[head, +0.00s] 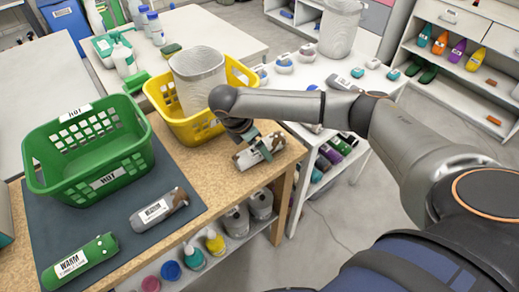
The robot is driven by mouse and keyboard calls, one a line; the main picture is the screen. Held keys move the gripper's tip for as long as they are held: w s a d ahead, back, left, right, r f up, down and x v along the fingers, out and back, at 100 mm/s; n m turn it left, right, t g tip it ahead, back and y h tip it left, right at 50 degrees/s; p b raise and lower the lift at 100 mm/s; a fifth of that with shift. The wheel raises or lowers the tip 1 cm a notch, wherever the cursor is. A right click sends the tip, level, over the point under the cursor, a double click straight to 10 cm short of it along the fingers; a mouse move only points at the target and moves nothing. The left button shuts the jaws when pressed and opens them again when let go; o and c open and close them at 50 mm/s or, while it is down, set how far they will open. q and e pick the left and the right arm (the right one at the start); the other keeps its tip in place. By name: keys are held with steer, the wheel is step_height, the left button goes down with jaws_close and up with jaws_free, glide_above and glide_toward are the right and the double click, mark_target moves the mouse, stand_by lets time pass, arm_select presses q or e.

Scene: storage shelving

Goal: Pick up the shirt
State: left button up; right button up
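Three rolled garments, which look like rolled shirts, lie on the wooden table. A grey and brown roll (243,160) with a white label lies near the right edge. My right gripper (258,146) is down at this roll, its fingers across it; whether they are closed on it cannot be told. A second grey and brown roll (165,214) labelled "WARM" and a green roll (98,249) labelled "WARM" lie on the dark mat. My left gripper is out of view.
A green basket (92,145) labelled "HOT" stands on the dark mat (120,212). A yellow basket (185,128) holding a pale mesh bin (197,77) stands behind the right roll. Bottles (193,256) line the shelf below the table.

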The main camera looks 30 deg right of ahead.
steer(key=shift+d+f, duration=0.15)
steer(key=shift+f, duration=0.2)
steer(key=shift+c, duration=0.2)
steer(key=shift+r, duration=0.1)
steer(key=c, duration=1.5)
steer(key=shift+o, duration=0.2)
